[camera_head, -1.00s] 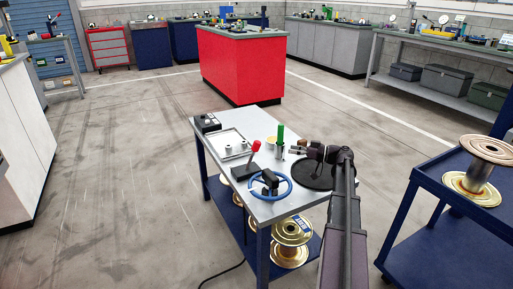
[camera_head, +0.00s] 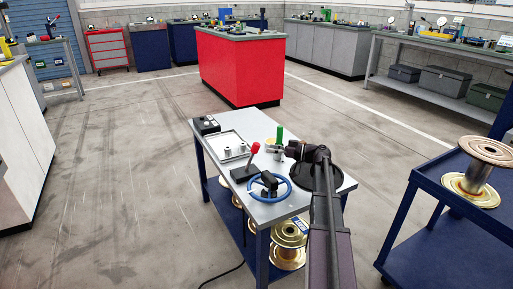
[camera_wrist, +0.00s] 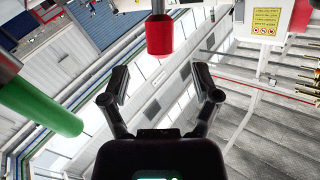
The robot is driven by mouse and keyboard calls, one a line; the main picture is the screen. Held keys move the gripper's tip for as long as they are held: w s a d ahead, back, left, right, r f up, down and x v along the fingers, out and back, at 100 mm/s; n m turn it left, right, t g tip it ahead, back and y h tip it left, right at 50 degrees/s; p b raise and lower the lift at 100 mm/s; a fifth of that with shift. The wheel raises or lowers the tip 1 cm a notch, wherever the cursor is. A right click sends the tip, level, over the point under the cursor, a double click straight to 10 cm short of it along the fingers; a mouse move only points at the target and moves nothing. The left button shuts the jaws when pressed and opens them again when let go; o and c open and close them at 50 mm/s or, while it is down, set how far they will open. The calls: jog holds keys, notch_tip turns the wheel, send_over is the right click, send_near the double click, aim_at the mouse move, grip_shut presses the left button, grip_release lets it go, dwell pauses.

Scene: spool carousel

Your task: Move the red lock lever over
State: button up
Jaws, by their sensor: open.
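The red lock lever (camera_head: 254,148) stands upright, slightly tilted, on a dark base block (camera_head: 243,172) on the small workbench. Its red cylindrical knob shows in the wrist view (camera_wrist: 159,36) at top centre, ahead of my fingers. My gripper (camera_head: 271,149) is close to the right of the red knob in the head view. In the wrist view my gripper (camera_wrist: 160,82) has its two fingers spread apart with nothing between them. The knob lies beyond the fingertips, roughly in line with the gap.
A green handle (camera_head: 280,133) stands just behind my gripper; it looms at left in the wrist view (camera_wrist: 42,106). A blue handwheel (camera_head: 268,189) is in front of the lever. A tray (camera_head: 232,146) lies left. Gold spools (camera_head: 288,236) sit below.

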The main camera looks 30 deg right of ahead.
aim_at(257, 146)
jog(key=shift+x, duration=3)
grip_shut()
